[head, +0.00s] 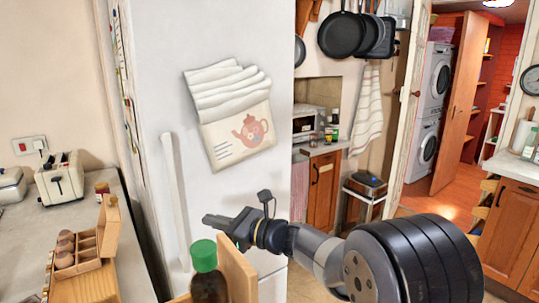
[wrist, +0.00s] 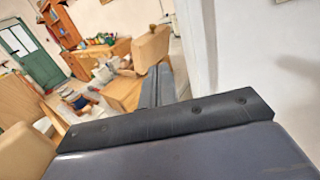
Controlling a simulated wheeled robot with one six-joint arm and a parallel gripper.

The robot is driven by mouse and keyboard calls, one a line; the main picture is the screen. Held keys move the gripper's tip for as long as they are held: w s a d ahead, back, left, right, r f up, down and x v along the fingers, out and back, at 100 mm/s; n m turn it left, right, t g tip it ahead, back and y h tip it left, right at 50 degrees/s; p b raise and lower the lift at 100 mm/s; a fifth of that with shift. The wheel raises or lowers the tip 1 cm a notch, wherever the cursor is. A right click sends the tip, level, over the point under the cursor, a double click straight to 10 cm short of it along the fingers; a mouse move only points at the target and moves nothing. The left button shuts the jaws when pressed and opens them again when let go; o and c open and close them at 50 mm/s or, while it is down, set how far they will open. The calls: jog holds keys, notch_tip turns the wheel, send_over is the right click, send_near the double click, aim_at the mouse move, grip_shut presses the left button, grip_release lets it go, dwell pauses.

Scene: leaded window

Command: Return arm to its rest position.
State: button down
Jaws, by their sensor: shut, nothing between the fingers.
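My gripper (head: 218,222) is shut and empty. In the head view my arm reaches from the lower right toward the left, with the gripper in front of the white fridge (head: 235,60). A bottle with a green cap (head: 204,254) stands just below the gripper in the picture, beside a wooden board (head: 238,272). In the wrist view the shut fingers (wrist: 158,84) point up and away, toward wooden furniture. I cannot tell the gap between the gripper and the fridge door.
The fridge has a long handle (head: 177,200) and a teapot-print towel (head: 238,122). A counter at the left holds a toaster (head: 62,182) and an open egg box (head: 85,245). Pans (head: 342,34) hang behind. A doorway at the right shows stacked washing machines (head: 428,110).

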jog(key=w+v, duration=0.1)
jog(key=v, duration=1.8)
jog(key=shift+d+b, duration=0.3)
jog(key=shift+b, duration=0.05)
